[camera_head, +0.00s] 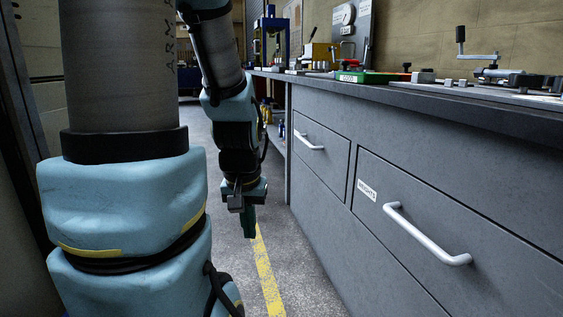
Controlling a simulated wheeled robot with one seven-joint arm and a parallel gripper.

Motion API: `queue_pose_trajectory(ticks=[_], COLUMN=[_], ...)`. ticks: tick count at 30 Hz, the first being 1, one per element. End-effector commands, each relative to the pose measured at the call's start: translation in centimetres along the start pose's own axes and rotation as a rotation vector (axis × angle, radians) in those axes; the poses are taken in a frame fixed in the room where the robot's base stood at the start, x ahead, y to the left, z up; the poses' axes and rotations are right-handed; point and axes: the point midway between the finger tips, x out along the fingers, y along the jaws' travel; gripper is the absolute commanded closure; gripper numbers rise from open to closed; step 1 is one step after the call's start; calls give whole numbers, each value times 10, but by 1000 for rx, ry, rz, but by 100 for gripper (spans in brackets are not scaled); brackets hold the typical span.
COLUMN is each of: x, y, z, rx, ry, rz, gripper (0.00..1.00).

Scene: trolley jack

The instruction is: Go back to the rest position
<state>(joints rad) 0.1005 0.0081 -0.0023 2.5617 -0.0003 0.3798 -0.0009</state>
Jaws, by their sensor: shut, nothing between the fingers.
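My gripper (249,222) hangs at the end of my arm, pointing down over the grey floor, left of the workbench. Its dark green fingers are together and nothing shows between them. It is apart from the drawers and touches nothing that I can see. The large blue and grey links of my own arm fill the left of the head view and hide what lies behind them. No trolley jack can be made out for certain in this view.
A grey workbench (462,94) runs along the right, with shut drawers and a protruding near handle (428,238). Several tools, a green box (362,78) and a blue press (271,40) stand on top. A yellow floor line (267,277) runs beneath my gripper; the aisle floor beside it is clear.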

Motion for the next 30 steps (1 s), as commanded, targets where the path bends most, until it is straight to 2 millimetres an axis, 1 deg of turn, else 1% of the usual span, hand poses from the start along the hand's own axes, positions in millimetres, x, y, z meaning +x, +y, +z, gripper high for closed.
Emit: queue_pose_trajectory(ticks=[1,3,16,17,18,26,30], x=[14,23,65,63,50,23,2], y=[0,1,2,2,2,2,2], z=[4,7,23,22,20,14,10], rx=[0,-1,-2,-2,-2,-2,-2], ry=[-6,-14,-54,-55,-53,-53,-53], rz=[0,1,3,3,3,3,3], gripper=[100,100,100,100,100,100,100])
